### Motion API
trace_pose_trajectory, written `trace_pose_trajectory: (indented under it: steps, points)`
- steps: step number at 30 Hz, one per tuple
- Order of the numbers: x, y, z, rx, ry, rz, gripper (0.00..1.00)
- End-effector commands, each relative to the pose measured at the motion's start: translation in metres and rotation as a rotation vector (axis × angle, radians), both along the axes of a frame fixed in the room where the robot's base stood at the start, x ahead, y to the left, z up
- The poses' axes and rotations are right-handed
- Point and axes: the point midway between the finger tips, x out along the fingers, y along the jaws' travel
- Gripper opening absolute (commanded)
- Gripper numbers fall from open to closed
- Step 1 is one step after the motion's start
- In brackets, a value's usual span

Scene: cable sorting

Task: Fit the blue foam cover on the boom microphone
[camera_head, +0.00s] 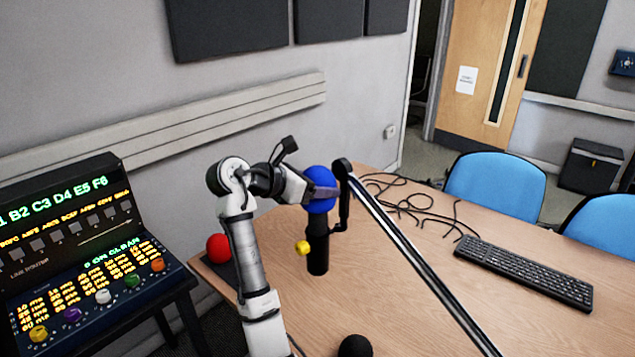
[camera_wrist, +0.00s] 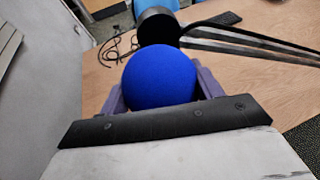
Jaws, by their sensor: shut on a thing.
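The blue foam cover (camera_head: 321,188) is a round ball at the top of the black boom microphone (camera_head: 317,245), which hangs upright from the boom arm's end. The cover also shows large in the wrist view (camera_wrist: 160,76). My gripper (camera_head: 322,192) is shut on the cover, with a finger on each side of it in the wrist view (camera_wrist: 160,92). The cover hides the microphone's top end, so I cannot tell how far it sits on it.
The boom arm (camera_head: 415,250) slants across the table (camera_head: 400,315). Black cables (camera_head: 410,205) and a keyboard (camera_head: 525,270) lie behind it. A red foam ball (camera_head: 218,248) is at the left, a black ball (camera_head: 355,346) at the front, and a yellow ball (camera_head: 303,247) beside the microphone.

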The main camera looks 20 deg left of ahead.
Motion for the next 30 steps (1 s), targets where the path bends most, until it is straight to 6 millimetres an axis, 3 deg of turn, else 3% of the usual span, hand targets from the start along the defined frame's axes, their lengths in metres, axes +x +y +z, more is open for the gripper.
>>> trace_pose_trajectory:
  steps: [30]
  points:
    - [0.0, 0.0, -0.021, 0.001, -0.001, 0.001, 0.43]
